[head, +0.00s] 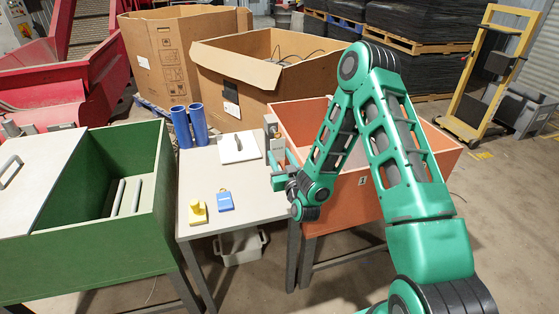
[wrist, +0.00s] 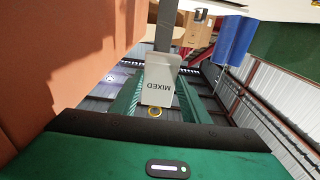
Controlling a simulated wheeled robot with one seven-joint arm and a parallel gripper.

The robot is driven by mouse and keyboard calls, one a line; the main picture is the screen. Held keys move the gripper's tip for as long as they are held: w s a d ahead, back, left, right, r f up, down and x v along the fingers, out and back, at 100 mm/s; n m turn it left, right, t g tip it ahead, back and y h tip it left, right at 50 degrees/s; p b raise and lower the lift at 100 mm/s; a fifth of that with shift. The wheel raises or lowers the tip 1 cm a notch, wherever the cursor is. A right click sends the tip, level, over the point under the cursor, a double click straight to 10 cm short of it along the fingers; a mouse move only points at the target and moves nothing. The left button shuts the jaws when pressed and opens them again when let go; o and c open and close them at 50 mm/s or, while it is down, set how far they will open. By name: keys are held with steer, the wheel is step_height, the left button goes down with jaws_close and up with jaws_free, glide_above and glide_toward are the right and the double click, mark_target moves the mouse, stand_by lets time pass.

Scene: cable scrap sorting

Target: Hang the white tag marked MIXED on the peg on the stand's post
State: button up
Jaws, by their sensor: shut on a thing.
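The white tag (wrist: 160,72) marked MIXED shows in the wrist view between the green fingers of my gripper (wrist: 161,92), which is shut on it. Its lettering appears upside down. A grey post (wrist: 164,28) rises beyond the tag in the wrist view; I cannot tell whether the tag touches it. In the head view my gripper (head: 279,168) is at the table's right edge, beside the orange bin. A grey upright piece (head: 271,125) shows just above the gripper there, probably the stand's post.
The light table (head: 250,197) holds a white plate (head: 228,149), two blue cylinders (head: 181,128), a yellow knobbed piece (head: 197,210) and a blue tag (head: 225,201). An orange bin (head: 436,158) stands right, a green bin (head: 85,235) left, cardboard boxes (head: 228,62) behind.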

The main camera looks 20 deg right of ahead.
mark_target(278, 153)
steer(key=shift+w+f, duration=0.1)
steer(key=shift+w, duration=1.4)
steer(key=shift+w+f, duration=0.1)
steer(key=shift+w, duration=0.35)
steer(key=shift+c, duration=1.4)
steer(key=shift+w+f, duration=0.35)
steer(key=shift+w, duration=0.1)
steer(key=o, duration=1.4)
